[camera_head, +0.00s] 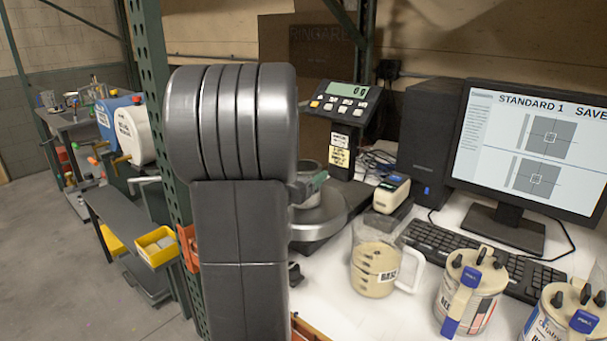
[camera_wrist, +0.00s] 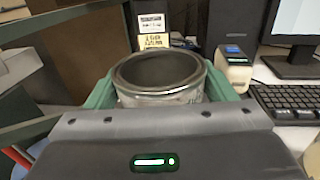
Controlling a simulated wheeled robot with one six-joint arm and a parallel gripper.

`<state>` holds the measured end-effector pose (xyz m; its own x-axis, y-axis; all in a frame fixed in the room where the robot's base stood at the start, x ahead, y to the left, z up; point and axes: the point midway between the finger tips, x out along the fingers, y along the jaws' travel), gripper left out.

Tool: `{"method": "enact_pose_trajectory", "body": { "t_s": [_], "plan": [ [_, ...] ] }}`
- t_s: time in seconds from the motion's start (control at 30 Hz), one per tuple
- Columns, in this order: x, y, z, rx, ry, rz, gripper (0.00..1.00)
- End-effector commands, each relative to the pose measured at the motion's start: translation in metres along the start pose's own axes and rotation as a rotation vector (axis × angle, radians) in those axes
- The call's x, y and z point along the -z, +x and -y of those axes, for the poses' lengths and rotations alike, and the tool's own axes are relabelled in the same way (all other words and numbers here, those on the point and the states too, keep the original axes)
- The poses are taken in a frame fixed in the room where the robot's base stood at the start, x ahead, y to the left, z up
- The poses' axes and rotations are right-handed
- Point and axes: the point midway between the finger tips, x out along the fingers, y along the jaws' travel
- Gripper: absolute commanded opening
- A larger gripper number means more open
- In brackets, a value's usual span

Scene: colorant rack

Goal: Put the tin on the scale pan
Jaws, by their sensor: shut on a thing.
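The tin (camera_wrist: 160,95) is an open, round metal can, upright, between the green fingers of my gripper (camera_wrist: 158,88) in the wrist view. My gripper is shut on it. In the head view the tin (camera_head: 307,171) shows partly behind my arm, with a green finger at its right side. The round metal scale pan (camera_head: 325,222) is just below it, also partly hidden by my arm. I cannot tell whether the tin's bottom touches the pan. The scale's display (camera_head: 345,92) stands on a post behind and shows zeros.
A keyboard (camera_head: 480,262) and monitor (camera_head: 535,150) are farther right. A green perforated rack post (camera_head: 152,80) rises left of my arm.

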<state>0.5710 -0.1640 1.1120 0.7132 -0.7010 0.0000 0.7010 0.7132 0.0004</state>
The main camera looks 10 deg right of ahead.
Motion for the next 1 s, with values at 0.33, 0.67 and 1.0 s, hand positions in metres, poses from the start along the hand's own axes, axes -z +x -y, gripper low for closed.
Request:
{"method": "enact_pose_trajectory", "body": {
  "t_s": [0.33, 0.67, 1.0],
  "plan": [
    [0.002, 0.000, 0.000, 0.000, 0.000, 0.000, 0.99],
    [0.000, 0.000, 0.000, 0.000, 0.000, 0.000, 0.99],
    [0.001, -0.059, -0.002, -0.006, 0.001, 0.001, 0.99]
  ]
}}
